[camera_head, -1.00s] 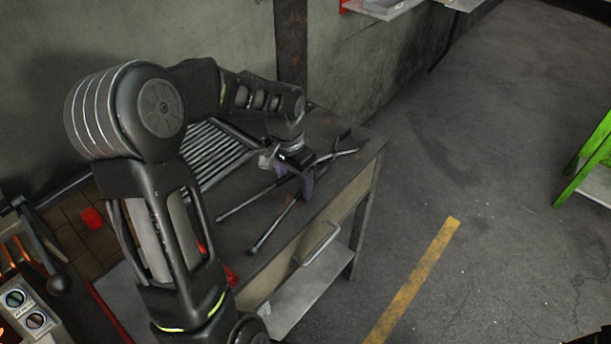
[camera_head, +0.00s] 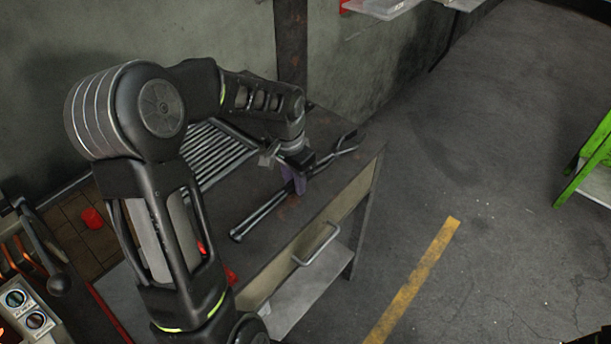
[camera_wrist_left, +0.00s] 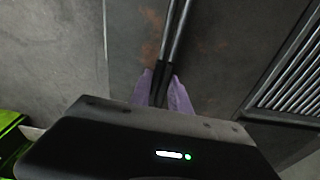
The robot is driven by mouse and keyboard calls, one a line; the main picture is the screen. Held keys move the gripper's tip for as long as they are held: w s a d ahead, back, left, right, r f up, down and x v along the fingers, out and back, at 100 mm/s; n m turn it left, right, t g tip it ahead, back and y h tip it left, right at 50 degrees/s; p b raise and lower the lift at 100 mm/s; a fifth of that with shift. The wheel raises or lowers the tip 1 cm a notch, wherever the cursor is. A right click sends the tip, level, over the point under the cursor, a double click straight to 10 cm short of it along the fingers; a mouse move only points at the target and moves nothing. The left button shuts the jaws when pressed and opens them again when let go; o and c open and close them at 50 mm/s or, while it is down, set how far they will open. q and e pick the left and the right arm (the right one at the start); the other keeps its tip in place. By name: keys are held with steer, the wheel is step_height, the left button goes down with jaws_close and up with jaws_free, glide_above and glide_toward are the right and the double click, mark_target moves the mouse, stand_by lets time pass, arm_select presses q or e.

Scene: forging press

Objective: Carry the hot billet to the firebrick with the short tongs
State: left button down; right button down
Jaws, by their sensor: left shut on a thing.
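My left gripper (camera_head: 293,180), with purple fingers, is shut on the dark metal tongs (camera_head: 262,214) over the bench. The handles run close together toward the lower left, and the other end (camera_head: 349,142) points to the upper right. In the left wrist view the fingers (camera_wrist_left: 161,92) press on both sides of the tongs (camera_wrist_left: 172,40). A glowing red cylinder (camera_head: 93,218), which looks like the hot billet, is on brown tiles at the left, away from the tongs. I cannot clearly identify the firebrick. My right gripper is not in view.
A ribbed metal rack (camera_head: 215,152) lies on the bench (camera_head: 325,205) behind the tongs. Red items near my left forearm are partly hidden. A control panel (camera_head: 28,312) stands at lower left. Open floor (camera_head: 480,190) lies right, with a green frame (camera_head: 588,160) beyond.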

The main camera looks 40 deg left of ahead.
arm_select(q)
steer(key=shift+w, duration=0.1)
step_height(320, 180, up, 10)
steer(key=p, duration=0.7)
stand_by(0.5)
